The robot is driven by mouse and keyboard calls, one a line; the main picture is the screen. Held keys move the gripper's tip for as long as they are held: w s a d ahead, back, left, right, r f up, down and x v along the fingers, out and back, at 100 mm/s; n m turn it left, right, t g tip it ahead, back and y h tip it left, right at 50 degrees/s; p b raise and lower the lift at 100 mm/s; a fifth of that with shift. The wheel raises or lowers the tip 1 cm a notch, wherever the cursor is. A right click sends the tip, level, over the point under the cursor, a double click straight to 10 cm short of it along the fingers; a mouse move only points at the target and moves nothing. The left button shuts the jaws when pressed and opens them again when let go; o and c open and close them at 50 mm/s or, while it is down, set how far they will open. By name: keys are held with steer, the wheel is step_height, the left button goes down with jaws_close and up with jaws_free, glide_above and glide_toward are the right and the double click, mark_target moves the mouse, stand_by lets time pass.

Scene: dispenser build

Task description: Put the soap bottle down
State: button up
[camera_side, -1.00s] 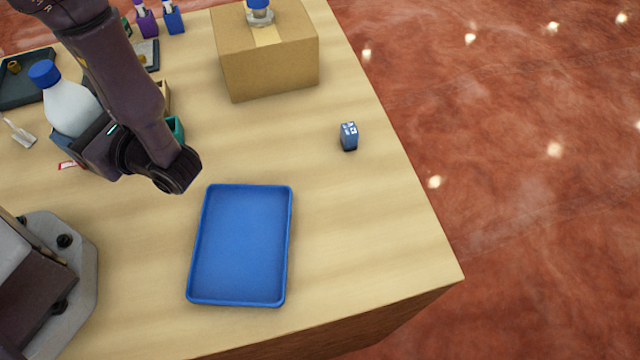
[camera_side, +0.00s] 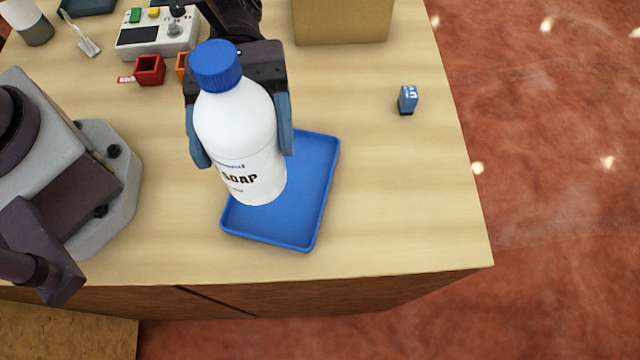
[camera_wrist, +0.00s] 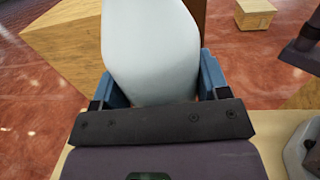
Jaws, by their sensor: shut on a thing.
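The soap bottle (camera_side: 237,130) is white with a blue cap and a label reading "SOAP". My gripper (camera_side: 240,140) is shut around its sides, with one blue-grey finger on each side. The bottle is nearly upright, slightly tilted in the side view, and overlaps the left part of the blue tray (camera_side: 310,190). I cannot tell whether its base touches the tray or hangs above it. In the wrist view the white bottle body (camera_wrist: 150,50) fills the space between the fingers, and the tray is hidden.
A small blue block-like item (camera_side: 407,99) stands on the table to the right. A cardboard box (camera_side: 342,20) is at the back. A white device with buttons (camera_side: 157,32), a red cup (camera_side: 149,70) and an orange one lie at the back left.

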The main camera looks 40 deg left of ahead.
steer(key=w+d+r+n+t+h, duration=0.2)
steer(key=w+r+n+t, duration=0.1)
steer(key=w+t, duration=0.15)
steer(key=shift+h, duration=0.3)
steer(key=shift+w+d+f, duration=1.55)
steer(key=shift+d+f, duration=0.25)
steer(key=shift+f, duration=1.1)
steer(key=shift+w+d+f, duration=1.6)
steer(key=shift+d+f, duration=0.15)
steer(key=shift+f, duration=1.2)
steer(key=shift+w+d+f, duration=1.55)
steer(key=shift+d+f, duration=0.25)
steer(key=shift+f, duration=1.1)
steer(key=shift+f, duration=0.15)
steer(key=o, duration=1.1)
